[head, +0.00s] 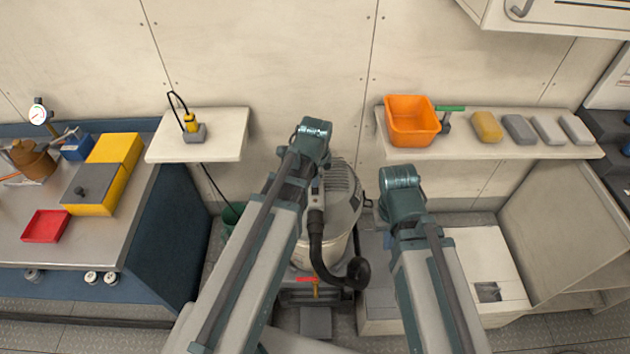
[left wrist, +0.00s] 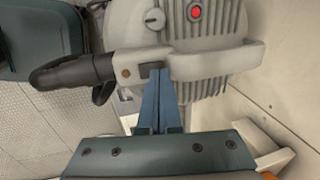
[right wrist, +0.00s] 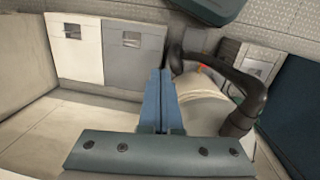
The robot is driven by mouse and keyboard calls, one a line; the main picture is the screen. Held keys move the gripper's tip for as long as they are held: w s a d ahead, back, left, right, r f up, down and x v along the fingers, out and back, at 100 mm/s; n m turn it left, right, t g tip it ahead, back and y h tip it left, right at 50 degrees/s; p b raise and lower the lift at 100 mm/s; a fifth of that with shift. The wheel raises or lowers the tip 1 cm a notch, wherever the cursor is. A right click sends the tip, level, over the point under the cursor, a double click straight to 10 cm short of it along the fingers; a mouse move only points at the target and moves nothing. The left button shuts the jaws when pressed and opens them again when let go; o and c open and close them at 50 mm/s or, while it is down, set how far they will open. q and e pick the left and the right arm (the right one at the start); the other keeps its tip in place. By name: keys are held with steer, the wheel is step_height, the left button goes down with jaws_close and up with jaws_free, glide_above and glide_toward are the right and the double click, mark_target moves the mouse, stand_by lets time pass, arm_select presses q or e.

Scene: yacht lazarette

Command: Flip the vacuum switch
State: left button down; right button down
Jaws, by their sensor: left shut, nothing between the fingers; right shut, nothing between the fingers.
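The vacuum (head: 343,190) stands on the floor in the middle of the head view, partly behind my left arm. My right gripper (right wrist: 160,74) is shut and empty, near the black hose (right wrist: 240,90).
A left wall shelf (head: 225,145) holds a yellow-and-grey tool. A right shelf (head: 460,150) holds an orange bin (head: 412,120) and several blocks. A workbench (head: 120,235) with yellow boxes and a red tray (head: 45,225) stands left. A white cabinet (head: 490,260) stands right.

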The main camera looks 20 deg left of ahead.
arm_select(q)
steer(key=shift+w+f, duration=0.1)
steer(key=shift+f, duration=0.35)
steer(key=shift+w+a+f+g+b, duration=0.1)
steer(key=shift+w+f+g+b, duration=0.25)
steer(key=shift+w+g, duration=0.1)
steer(key=shift+w+a+f+b, duration=0.1)
steer(key=shift+w+f+b, duration=0.15)
steer(key=shift+b, duration=0.1)
steer(key=shift+s+r, duration=0.3)
steer(key=shift+s, duration=0.2)
